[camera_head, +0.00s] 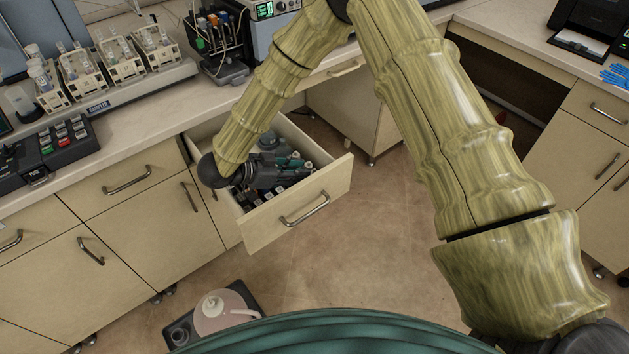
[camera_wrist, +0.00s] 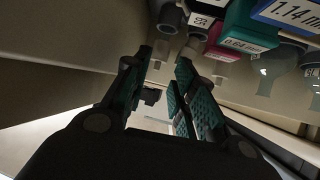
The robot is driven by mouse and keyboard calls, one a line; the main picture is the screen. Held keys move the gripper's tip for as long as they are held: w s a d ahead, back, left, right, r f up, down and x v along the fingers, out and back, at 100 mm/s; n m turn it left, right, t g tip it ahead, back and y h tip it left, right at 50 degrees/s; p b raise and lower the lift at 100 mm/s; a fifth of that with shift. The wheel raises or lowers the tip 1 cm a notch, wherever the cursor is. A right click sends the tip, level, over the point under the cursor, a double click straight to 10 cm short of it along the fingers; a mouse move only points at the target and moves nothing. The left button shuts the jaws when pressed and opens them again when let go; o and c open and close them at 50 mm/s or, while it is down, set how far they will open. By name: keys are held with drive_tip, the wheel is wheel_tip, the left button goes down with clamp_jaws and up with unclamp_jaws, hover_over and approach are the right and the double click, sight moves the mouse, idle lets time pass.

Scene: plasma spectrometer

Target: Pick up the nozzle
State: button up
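My gripper (camera_head: 290,164) reaches down into the open drawer (camera_head: 298,209) in the head view. In the wrist view, the two fingers of my gripper (camera_wrist: 165,57) with teal ribbed pads stand apart, with a gap between them. Small pale and grey cylindrical pieces (camera_wrist: 190,47) sit just beyond the fingertips; one may be the nozzle, but I cannot tell which. Nothing is clearly held. Labelled pieces lie beside them: a blue one (camera_wrist: 288,14) marked 1.14 and a green one (camera_wrist: 243,32) marked 0.64. My arm and gripper hide part of the drawer's contents in the head view.
Drawer walls close in around my gripper. Above the drawer, the counter (camera_head: 150,112) carries sampler racks (camera_head: 82,72) and a black keypad device (camera_head: 48,150). Clear floor (camera_head: 370,240) lies right of the drawer. Clear, glass-like pieces (camera_wrist: 272,65) show at the right in the wrist view.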

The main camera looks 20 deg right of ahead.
drive_tip(key=shift+s+f+p+x, duration=0.1)
drive_tip(key=shift+p+x, duration=0.25)
drive_tip(key=shift+x, duration=0.95)
drive_tip(key=shift+s+f+p+x, duration=0.15)
drive_tip(key=shift+p+x, duration=0.2)
drive_tip(key=shift+x, duration=1)
drive_tip(key=shift+a+f, duration=0.1)
drive_tip(key=shift+f, duration=0.05)
clamp_jaws()
